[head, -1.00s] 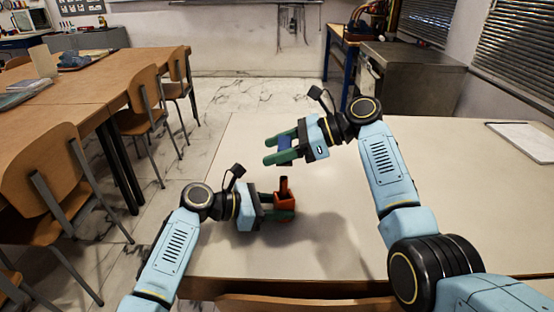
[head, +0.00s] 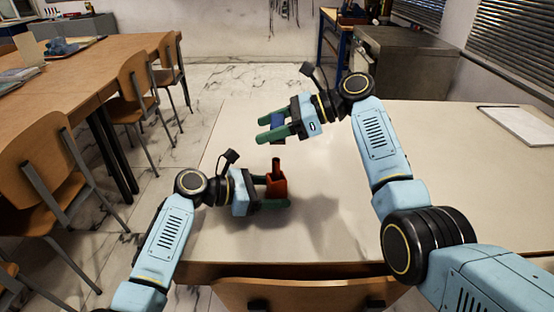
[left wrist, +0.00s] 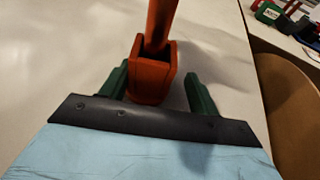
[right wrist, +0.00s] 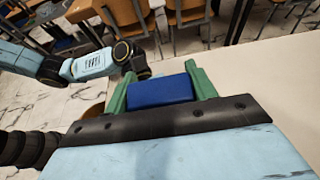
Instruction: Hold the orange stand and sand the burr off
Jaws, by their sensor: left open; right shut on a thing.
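The orange stand (head: 279,187) is a small open-topped box on the pale table (head: 330,190), with a reddish-brown post (head: 276,166) rising from it. In the left wrist view the stand (left wrist: 150,83) lies between the green fingers of my left gripper (left wrist: 158,86). That gripper (head: 274,192) is open, with a clear gap at the right finger; the other finger is close to the stand. My right gripper (head: 264,129) is shut on a blue block (right wrist: 161,91), above the table beyond the stand. I cannot make out a burr.
A white pad (head: 515,125) lies at the table's right. A chair back (head: 300,292) is at the near edge. Wooden chairs (head: 135,92) and a brown table (head: 85,77) stand to the left. The table's middle is clear.

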